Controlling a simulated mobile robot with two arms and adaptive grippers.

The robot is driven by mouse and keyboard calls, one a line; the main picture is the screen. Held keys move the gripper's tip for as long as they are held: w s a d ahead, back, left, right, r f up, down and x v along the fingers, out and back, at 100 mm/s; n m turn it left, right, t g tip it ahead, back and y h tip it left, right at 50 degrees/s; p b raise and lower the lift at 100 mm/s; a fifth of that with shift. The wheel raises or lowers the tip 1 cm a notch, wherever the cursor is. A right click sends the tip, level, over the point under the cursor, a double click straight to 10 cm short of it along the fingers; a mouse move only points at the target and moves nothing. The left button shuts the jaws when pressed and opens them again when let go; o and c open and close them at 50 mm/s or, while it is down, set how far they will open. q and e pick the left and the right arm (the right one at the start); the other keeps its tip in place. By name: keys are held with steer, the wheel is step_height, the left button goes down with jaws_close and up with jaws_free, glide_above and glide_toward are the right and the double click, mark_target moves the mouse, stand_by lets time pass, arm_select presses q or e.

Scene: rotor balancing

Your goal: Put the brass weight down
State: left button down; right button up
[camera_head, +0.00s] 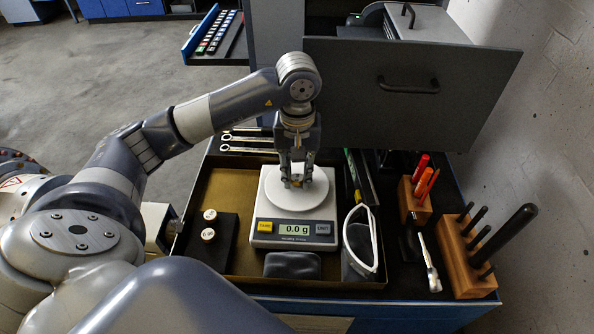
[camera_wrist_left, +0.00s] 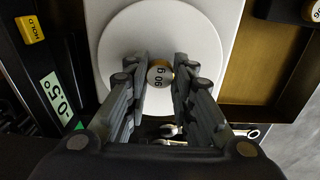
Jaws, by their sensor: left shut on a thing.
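The brass weight (camera_wrist_left: 160,75), with a white labelled top, is between the fingers of my left gripper (camera_wrist_left: 160,82) in the wrist view. In the head view my left gripper (camera_head: 296,182) points down over the round white pan (camera_head: 276,194) of the scale (camera_head: 270,240), shut on the weight. The weight is near the pan's middle; I cannot tell whether it touches. The scale's display (camera_head: 294,230) reads 0.0 g in the head view. My right gripper is not in view.
A black block (camera_head: 227,245) with two white-topped weights (camera_head: 209,215) stands left of the scale in a brass-coloured tray (camera_head: 222,178). A dark pouch (camera_head: 292,265) and safety glasses (camera_head: 374,240) lie nearby. Wooden tool holders (camera_head: 460,250) stand right; a grey drawer (camera_head: 410,95) is behind.

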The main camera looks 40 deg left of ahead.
mark_target(297, 177)
arm_select(q)
steer(key=c, duration=1.4)
jaws_free()
steer(key=shift+f, duration=0.1)
steer(key=shift+o, duration=0.2)
steer(key=shift+r+p, duration=0.25)
steer(key=shift+p, duration=0.1)
steer(key=shift+w+r+b, duration=0.1)
steer(key=shift+r+b, duration=0.15)
steer(key=shift+b, duration=0.05)
step_height(297, 177, up, 11)
steer(key=shift+r+b, duration=0.15)
steer(key=shift+b, duration=0.2)
steer(key=shift+d, duration=0.1)
